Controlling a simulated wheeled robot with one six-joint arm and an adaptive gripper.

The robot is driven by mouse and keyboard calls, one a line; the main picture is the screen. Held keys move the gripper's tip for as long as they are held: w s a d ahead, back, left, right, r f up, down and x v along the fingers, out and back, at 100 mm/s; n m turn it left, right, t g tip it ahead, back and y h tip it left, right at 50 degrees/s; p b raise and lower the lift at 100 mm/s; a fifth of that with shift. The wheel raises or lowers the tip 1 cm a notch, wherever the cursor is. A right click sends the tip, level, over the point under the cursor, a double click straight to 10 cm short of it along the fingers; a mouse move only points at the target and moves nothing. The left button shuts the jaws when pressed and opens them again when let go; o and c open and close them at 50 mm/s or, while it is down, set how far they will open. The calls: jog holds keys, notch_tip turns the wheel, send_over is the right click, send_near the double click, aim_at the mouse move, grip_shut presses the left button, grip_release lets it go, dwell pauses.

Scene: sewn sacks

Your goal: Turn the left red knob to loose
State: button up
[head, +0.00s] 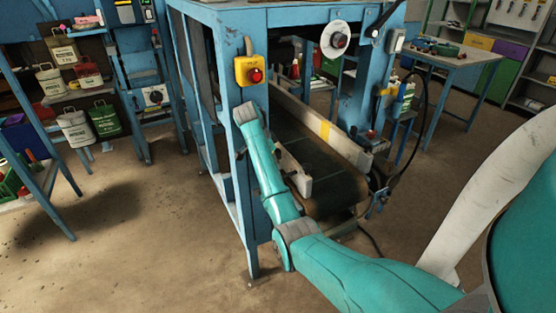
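A round white dial (335,30) with a small dark reddish knob (339,41) at its centre is on the front of the blue machine frame (290,17). A second white plate (148,92) with a small dark and red knob (156,97) is on a blue stand at the left. Lettering on both is too small to read, so the knob settings cannot be told. My teal arm (262,165) reaches up in front of the machine, its grey-capped joint (245,113) below the yellow box. My gripper cannot be made out; the arm probably hides it.
A yellow box with a red button (256,75) is on the machine's front left post. A dark conveyor belt (318,178) with pale side rails runs under the frame. A workbench (443,57) stands back right. The left floor is open.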

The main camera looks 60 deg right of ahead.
jog(key=shift+d, duration=0.1)
grip_shut()
